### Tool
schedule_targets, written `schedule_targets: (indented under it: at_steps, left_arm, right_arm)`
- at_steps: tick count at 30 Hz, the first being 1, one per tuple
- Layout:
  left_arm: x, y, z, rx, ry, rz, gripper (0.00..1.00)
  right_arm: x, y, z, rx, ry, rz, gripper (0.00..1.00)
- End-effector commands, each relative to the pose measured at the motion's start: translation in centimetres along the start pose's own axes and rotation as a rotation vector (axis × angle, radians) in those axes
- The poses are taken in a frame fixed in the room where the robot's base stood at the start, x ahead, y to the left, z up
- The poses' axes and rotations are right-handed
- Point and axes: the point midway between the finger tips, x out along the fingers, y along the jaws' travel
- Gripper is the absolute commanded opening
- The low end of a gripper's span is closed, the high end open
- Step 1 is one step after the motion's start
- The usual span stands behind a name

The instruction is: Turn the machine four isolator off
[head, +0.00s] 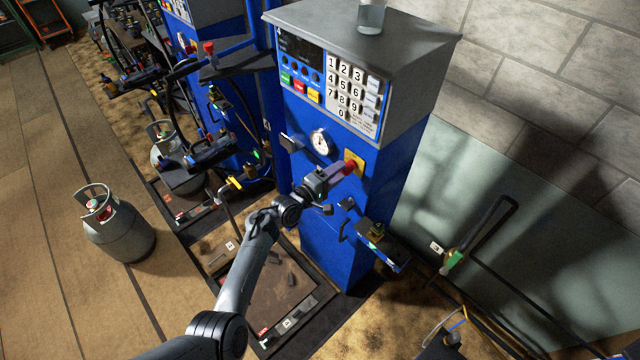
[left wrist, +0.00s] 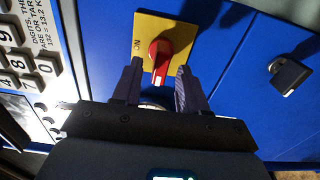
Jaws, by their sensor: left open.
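The machine's isolator is a red rotary knob (left wrist: 161,52) on a yellow plate (left wrist: 186,34), set in the blue front panel. The letters "ON" show on the plate beside the knob in the left wrist view. In the head view the yellow plate (head: 357,158) sits below the keypad and right of the round gauge. My left gripper (left wrist: 160,68) is open, with one finger on each side of the knob's near end. In the head view it (head: 338,176) is right at the panel and partly hides the knob. Contact cannot be told. My right gripper is not in view.
The blue scale (head: 392,175) has a keypad (head: 350,90) and a round gauge (head: 321,142). A padlock-like black fitting (left wrist: 289,76) juts from the panel. A grey cylinder (head: 120,235) stands at left. A blue shelf (head: 385,250) projects below right. Hoses clutter the far left.

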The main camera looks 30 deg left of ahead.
Motion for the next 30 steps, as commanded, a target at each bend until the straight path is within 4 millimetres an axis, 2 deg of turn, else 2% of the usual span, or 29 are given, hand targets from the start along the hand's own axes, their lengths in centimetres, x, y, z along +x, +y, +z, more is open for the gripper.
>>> schedule_targets:
  at_steps: [9, 15, 30]
  left_arm:
    - [-5.2, -0.1, 0.0, 0.000, 0.001, -0.001, 0.43]
    - [-7.2, -0.1, 0.0, -0.001, 0.000, 0.000, 0.43]
    - [-7.9, 0.0, 0.0, -0.001, -0.001, 0.001, 0.43]
  right_arm:
    - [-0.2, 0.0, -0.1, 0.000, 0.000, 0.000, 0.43]
    - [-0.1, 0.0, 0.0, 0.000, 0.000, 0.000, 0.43]
    - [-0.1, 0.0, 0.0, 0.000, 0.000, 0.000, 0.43]
